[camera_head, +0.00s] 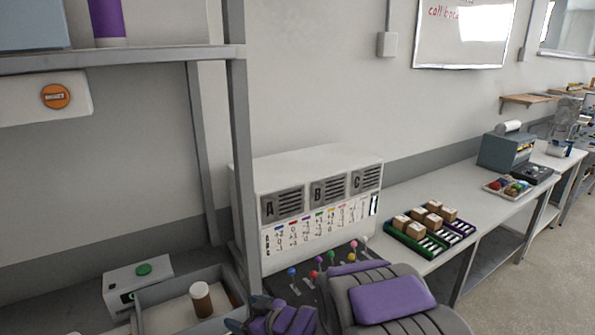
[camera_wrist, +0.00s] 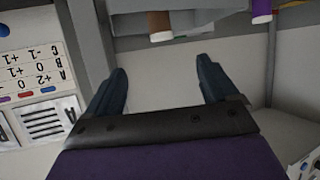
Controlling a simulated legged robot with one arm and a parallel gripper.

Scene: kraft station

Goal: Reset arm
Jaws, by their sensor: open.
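My gripper (camera_wrist: 165,92) shows in the wrist view with its two dark fingers spread apart and nothing between them. In the head view my purple and grey arm fills the bottom middle, and my gripper is at the bottom edge, partly cut off. It is in front of the grey tray and the control box. The wrist view appears upside down, with the control box's labels inverted at the left.
A white control box (camera_head: 300,165) marked A, B, C has several coloured levers before it. A grey tray (camera_head: 150,318) holds a brown-and-white cylinder (camera_head: 201,300). A green-button box (camera_head: 130,285) is beside it. A grey shelf post (camera_head: 243,150) stands close. Trays with small boxes (camera_head: 434,224) lie right.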

